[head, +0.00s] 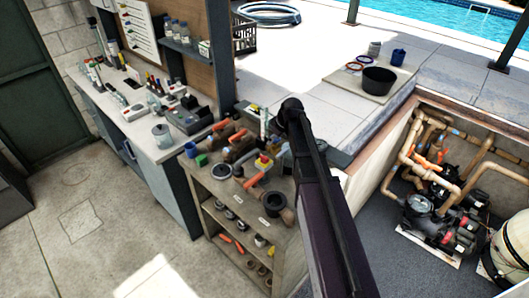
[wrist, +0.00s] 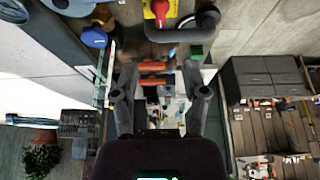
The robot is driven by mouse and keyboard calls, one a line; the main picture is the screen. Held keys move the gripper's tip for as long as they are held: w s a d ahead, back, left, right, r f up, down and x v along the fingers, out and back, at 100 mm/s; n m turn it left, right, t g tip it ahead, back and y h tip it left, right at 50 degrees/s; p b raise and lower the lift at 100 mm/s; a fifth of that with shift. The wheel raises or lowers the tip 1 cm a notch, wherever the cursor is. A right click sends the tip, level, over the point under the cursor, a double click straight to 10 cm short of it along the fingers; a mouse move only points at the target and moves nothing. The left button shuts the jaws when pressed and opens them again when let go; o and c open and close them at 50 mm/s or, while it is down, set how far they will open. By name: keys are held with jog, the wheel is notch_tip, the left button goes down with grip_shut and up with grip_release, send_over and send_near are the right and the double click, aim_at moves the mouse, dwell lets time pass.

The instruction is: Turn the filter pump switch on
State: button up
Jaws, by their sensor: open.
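A yellow box with a red knob, which looks like a switch, stands among pipe fittings on the shelf unit top (head: 263,161). A red and yellow switch-like part (wrist: 157,9) also shows at the top edge of the wrist view, cut off by the frame. I cannot tell which way its knob is turned, nor whether it is the filter pump switch. My gripper (wrist: 160,88) is open in the wrist view, with its two grey fingers apart below that part and not touching it. In the head view my arm hides part of the shelf, and the gripper cannot be made out.
The shelf unit (head: 213,205) is crowded with pipes and fittings. A workbench (head: 150,148) with tools stands at the left. Black pumps (head: 433,222) and pipes fill the sunken pit at the right. A black bucket (head: 378,80) stands on the deck. The floor at lower left is clear.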

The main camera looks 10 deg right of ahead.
aim_at(264, 156)
jog(key=shift+f, duration=0.15)
jog(key=b+x, duration=1.2)
jog(key=x, duration=0.1)
jog(key=shift+f+b, duration=0.3)
jog(key=shift+b, duration=0.1)
dwell(0.6)
grip_shut()
dwell(0.3)
